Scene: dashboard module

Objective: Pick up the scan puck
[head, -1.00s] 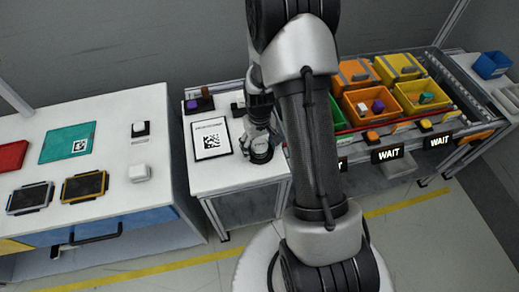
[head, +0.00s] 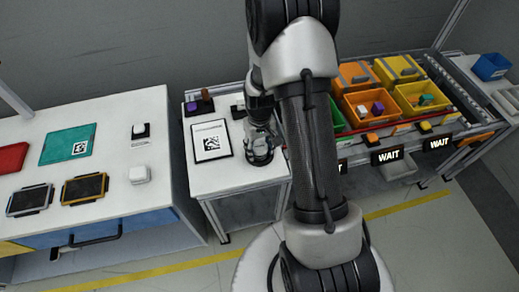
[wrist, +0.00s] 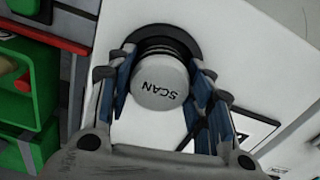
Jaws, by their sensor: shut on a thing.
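The scan puck (wrist: 160,85) is a round light-grey cap marked SCAN with a dark ribbed side, in the middle of the wrist view. My gripper (wrist: 158,76) is shut on it, with a blue-padded finger on each side. A black ring (wrist: 188,44) on the white table top shows behind the puck. In the head view my gripper (head: 260,137) is over the small white table, just at the black ring (head: 260,160). The puck is mostly hidden there by the gripper. I cannot tell whether it is clear of the ring.
A dark fixture with a purple block (head: 192,107) stands at the table's back. Green, orange and yellow bins (head: 420,98) are to the right. A white workbench (head: 110,200) with tablets is at the left.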

